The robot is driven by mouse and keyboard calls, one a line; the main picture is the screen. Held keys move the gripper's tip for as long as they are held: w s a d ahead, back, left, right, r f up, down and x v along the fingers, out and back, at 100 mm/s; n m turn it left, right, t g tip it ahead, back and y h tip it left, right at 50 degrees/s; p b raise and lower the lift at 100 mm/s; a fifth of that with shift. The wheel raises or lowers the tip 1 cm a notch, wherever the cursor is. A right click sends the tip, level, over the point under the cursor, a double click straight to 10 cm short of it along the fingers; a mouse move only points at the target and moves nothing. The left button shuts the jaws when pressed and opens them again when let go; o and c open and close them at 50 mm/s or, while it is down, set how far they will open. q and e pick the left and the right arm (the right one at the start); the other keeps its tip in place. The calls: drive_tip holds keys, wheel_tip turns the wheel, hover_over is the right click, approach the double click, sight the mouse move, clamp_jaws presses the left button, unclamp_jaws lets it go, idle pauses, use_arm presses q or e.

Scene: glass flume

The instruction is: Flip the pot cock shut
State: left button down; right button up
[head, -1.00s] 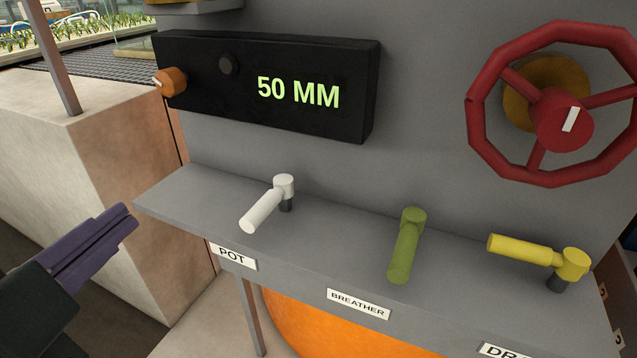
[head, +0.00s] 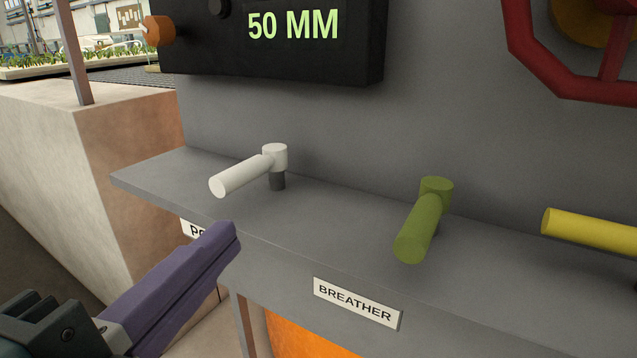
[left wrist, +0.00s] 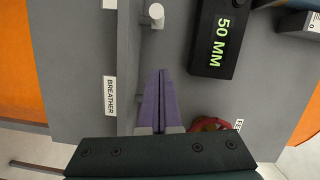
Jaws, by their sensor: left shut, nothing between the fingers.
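The pot cock (head: 243,172) has a white handle on a short dark stem and stands on the grey shelf. Its handle points out toward the front left of the shelf. Its white end also shows at the top of the left wrist view (left wrist: 156,14). My left gripper (head: 232,235) has purple fingers, shut together and empty. In the head view it is in front of the shelf edge, below the white handle and apart from it, partly covering the POT label (head: 192,230). In the left wrist view the shut fingers (left wrist: 161,76) point toward the handle. My right gripper is out of view.
The green breather cock (head: 422,222) stands right of the pot cock, above the BREATHER label (head: 356,301). A yellow cock (head: 590,232) is farther right. A black display (head: 290,40) reading 50 MM and a red handwheel (head: 533,60) are above. The shelf (head: 330,215) is clear between cocks.

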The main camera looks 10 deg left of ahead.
sight(234, 189)
use_arm(q)
drive_tip(key=w, duration=0.3)
drive_tip(key=w+p, duration=0.1)
drive_tip(key=w, duration=0.6)
drive_tip(key=shift+w+d+f+p, duration=0.2)
drive_tip(key=shift+d+p, duration=0.2)
drive_tip(key=shift+w+a+f, duration=0.15)
drive_tip(key=shift+a, duration=0.45)
drive_tip(key=shift+w+a+f, duration=0.15)
drive_tip(key=shift+a, duration=0.45)
drive_tip(key=shift+w+a+f, duration=0.15)
drive_tip(key=shift+a, duration=0.4)
drive_tip(key=shift+a+m+h, duration=0.3)
drive_tip(key=shift+m+h, duration=0.1)
drive_tip(key=shift+h, duration=0.2)
